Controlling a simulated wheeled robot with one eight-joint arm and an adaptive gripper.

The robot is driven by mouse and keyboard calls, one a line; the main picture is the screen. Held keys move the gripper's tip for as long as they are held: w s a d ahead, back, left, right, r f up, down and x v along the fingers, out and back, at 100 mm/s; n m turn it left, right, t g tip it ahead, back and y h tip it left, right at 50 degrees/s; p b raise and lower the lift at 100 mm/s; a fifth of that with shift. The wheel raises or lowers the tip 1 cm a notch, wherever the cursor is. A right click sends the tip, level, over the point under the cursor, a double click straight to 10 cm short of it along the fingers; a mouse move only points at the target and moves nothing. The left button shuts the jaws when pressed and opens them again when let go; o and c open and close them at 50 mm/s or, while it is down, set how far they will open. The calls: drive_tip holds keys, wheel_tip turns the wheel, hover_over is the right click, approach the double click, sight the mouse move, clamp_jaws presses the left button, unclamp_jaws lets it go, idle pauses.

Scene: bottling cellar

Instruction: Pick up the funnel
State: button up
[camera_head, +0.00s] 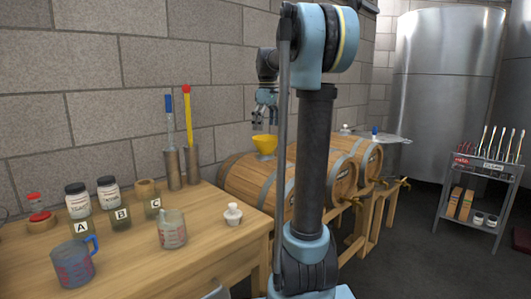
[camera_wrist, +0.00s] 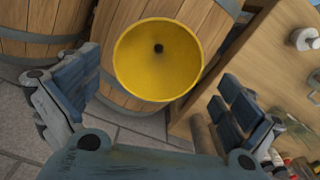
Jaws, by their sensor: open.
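The yellow funnel (camera_head: 265,144) stands mouth up on top of the nearest wooden barrel (camera_head: 240,177) in the head view. In the wrist view I look down into the funnel (camera_wrist: 157,58), with its dark spout hole near the middle. My gripper (camera_head: 265,118) is above the funnel, pointing down, apart from it. In the wrist view its two padded fingers (camera_wrist: 158,95) are spread wide and empty, one on each side below the funnel in the picture. The funnel's spout below the cone is hidden in both views.
The wooden bench (camera_head: 120,270) at left holds a measuring jug (camera_head: 172,230), a blue-handled mug (camera_head: 73,263), labelled jars and tall cylinders (camera_head: 191,165). A small white container (camera_head: 233,214) stands near its right edge. More barrels (camera_head: 365,155) lie behind. A rack (camera_head: 485,165) stands right; floor between is clear.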

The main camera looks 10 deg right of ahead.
sight(266, 139)
drive_tip(key=shift+w+a+f, duration=0.1)
drive_tip(key=shift+w+f, duration=0.05)
drive_tip(key=shift+f, duration=1.35)
drive_tip(key=shift+w+a+f, duration=0.1)
drive_tip(key=shift+f, duration=1.35)
drive_tip(key=shift+c, duration=0.6)
drive_tip(key=c, duration=0.6)
